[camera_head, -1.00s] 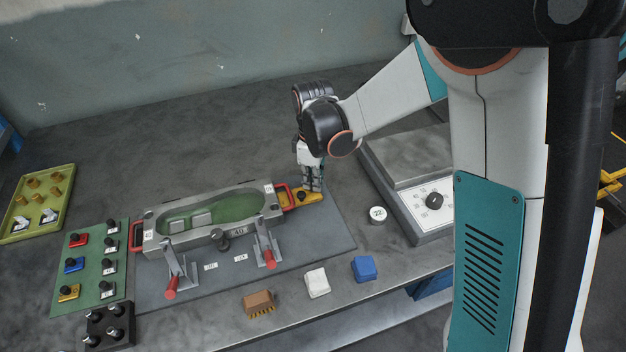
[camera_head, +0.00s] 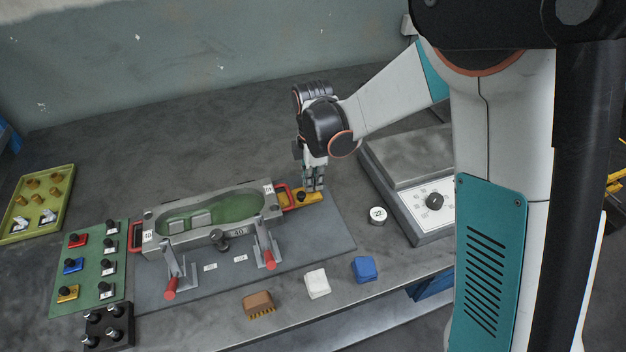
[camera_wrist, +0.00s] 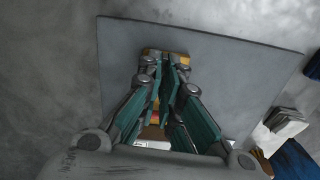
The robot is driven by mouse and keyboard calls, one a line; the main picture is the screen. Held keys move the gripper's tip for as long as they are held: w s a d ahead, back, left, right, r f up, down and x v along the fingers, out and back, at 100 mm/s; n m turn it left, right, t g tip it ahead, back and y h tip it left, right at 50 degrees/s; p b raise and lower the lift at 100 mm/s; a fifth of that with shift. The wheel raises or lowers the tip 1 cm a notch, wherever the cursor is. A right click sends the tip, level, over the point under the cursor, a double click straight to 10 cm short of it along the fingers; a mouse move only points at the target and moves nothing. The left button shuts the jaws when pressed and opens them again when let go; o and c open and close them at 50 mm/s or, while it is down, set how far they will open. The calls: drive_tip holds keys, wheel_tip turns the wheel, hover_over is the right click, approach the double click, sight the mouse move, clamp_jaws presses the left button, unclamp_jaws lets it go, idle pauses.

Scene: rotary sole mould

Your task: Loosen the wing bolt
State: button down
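The sole mould (camera_head: 190,243) is a grey metal block with a green sole-shaped cavity, lying on a grey mat. A yellow piece (camera_head: 312,197) with a dark knob (camera_head: 301,196) extends from its right end, beside a red handle. My gripper (camera_head: 314,187) points down at the right part of the yellow piece, right of that knob. In the wrist view, its teal fingers (camera_wrist: 168,70) are close together over the yellow piece (camera_wrist: 180,56), with a narrow gap. Whether anything is between the tips is hidden. I cannot make out a wing bolt's wings. A dark knob (camera_head: 220,240) stands at the mould's front.
Two red-tipped toggle clamps (camera_head: 265,245) stand in front of the mould. A brush (camera_head: 259,303), a white cloth (camera_head: 317,283), a blue block (camera_head: 364,269) and a round "22" piece (camera_head: 377,216) lie nearby.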

idle(0.3)
drive_tip(key=c, duration=1.8)
unclamp_jaws()
drive_tip(key=shift+r, duration=0.1)
wheel_tip(320, 180, up, 12)
drive_tip(key=s+d+r+m+t, duration=0.4)
drive_tip(key=s+d+r+m, duration=0.4)
drive_tip(key=s+d+m, duration=0.4)
drive_tip(key=s+d+f+m+t, duration=0.2)
drive_tip(key=s+d+m+t, duration=0.1)
drive_tip(key=s+m, duration=0.5)
drive_tip(key=shift+d, duration=0.8)
